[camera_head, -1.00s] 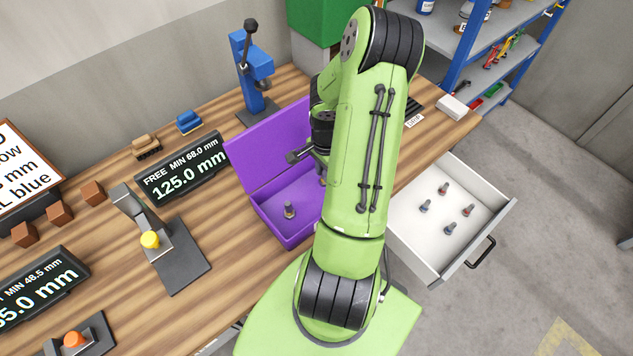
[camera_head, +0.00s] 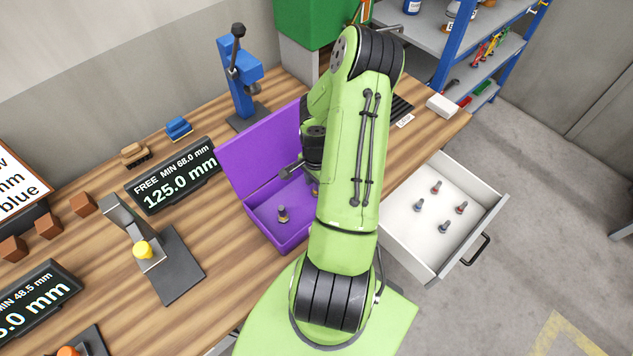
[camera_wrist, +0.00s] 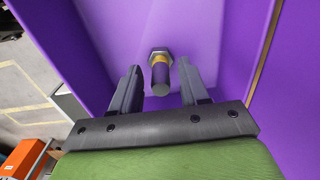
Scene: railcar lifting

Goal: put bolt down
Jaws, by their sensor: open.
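In the wrist view, a bolt (camera_wrist: 160,76) with a hex head and a yellow band is inside the purple box, its shank end toward the camera. My gripper (camera_wrist: 160,72) is open, with one finger on each side of the bolt and a gap to both. In the head view, the purple box (camera_head: 238,203) stands open on the bench with its lid raised. Another grey bolt (camera_head: 283,213) stands upright in it. My arm hides the box's right part and my gripper there.
A white open drawer (camera_head: 398,248) at the right holds several bolts. Left of the box are a black display (camera_head: 172,178) and a dark stand with a yellow knob (camera_head: 143,250). A blue press (camera_head: 238,80) stands behind. A blue shelf rack (camera_head: 452,60) is at the back right.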

